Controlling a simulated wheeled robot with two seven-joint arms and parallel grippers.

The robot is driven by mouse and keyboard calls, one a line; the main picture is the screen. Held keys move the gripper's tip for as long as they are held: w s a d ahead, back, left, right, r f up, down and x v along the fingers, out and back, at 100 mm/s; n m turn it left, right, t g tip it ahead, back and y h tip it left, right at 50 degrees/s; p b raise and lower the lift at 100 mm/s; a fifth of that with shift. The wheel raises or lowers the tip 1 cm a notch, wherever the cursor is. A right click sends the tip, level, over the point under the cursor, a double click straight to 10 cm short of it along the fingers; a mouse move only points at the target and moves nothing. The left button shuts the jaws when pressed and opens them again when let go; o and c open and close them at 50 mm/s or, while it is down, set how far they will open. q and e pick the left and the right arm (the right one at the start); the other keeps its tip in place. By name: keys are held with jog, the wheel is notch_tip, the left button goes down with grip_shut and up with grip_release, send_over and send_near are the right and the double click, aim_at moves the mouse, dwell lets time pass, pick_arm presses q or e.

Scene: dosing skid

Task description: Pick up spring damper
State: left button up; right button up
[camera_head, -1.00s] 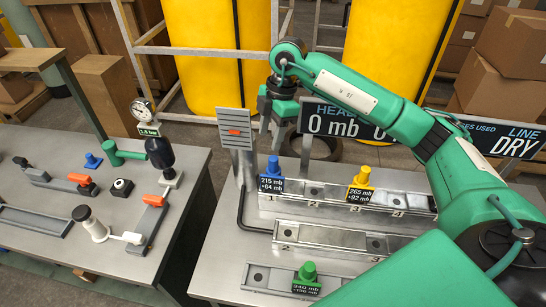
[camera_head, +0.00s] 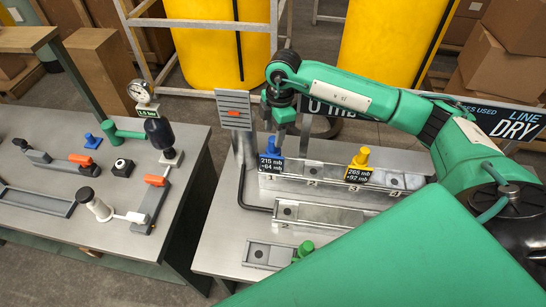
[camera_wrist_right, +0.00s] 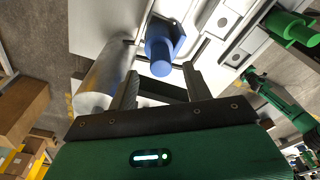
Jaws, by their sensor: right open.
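My right gripper (camera_head: 277,128) is open, its fingers pointing down over the blue knobbed piece (camera_head: 272,146) at the left end of the back rail. In the right wrist view the blue piece (camera_wrist_right: 160,48) shows between and just past the two open fingertips (camera_wrist_right: 161,75); contact cannot be told. A yellow piece (camera_head: 361,157) stands further right on the same rail, and a green piece (camera_head: 304,250) stands on the front rail. I cannot tell from looks which piece is the spring damper. The left gripper is not in view.
A grey slatted panel on a post (camera_head: 234,108) stands close left of the gripper. A dark display (camera_head: 335,107) stands behind. The middle rail (camera_head: 330,216) is empty. The left table (camera_head: 60,215) holds a gauge, a dark bulb and several fittings.

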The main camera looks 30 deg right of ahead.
aim_at(273, 139)
jog(key=shift+a+f+p, duration=0.2)
jog(key=shift+f+p, duration=0.45)
jog(key=shift+f, duration=1.2)
grip_shut()
